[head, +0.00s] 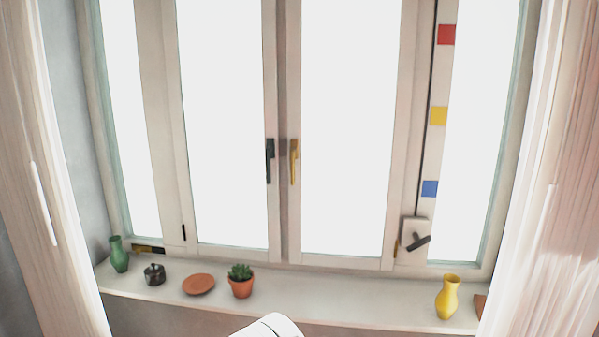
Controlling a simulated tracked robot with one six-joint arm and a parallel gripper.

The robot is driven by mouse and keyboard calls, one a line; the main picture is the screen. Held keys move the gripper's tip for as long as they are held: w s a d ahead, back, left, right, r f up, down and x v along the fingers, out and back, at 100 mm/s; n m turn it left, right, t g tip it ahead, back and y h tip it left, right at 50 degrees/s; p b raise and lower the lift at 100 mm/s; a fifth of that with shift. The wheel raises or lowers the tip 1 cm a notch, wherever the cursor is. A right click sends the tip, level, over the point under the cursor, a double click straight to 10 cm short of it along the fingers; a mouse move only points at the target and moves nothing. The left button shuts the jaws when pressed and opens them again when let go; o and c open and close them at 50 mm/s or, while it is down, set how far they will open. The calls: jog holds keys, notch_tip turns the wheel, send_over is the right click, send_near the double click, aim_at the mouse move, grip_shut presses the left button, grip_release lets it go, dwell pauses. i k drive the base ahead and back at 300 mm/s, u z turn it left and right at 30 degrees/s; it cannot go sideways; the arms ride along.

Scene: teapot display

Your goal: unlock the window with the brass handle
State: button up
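The window (285,60) has two middle sashes that meet at a centre post, and both look closed. The brass handle (293,160) is on the right middle sash, with its lever hanging straight down. A dark handle (270,160) hangs down beside it on the left middle sash. A white rounded part at the bottom middle edge looks like part of my arm, well below the handles. My gripper's fingers are not in view.
The sill (330,295) holds a green vase (119,254), black pot (154,274), terracotta saucer (198,284), potted succulent (241,282) and yellow vase (447,297). A pale box with a dark lever (417,238) is at right. Sill between succulent and yellow vase is clear.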

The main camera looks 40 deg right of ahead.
aim_at(293, 150)
jog(key=u, duration=0.1)
jog(key=i, duration=1)
jog(key=z, duration=0.1)
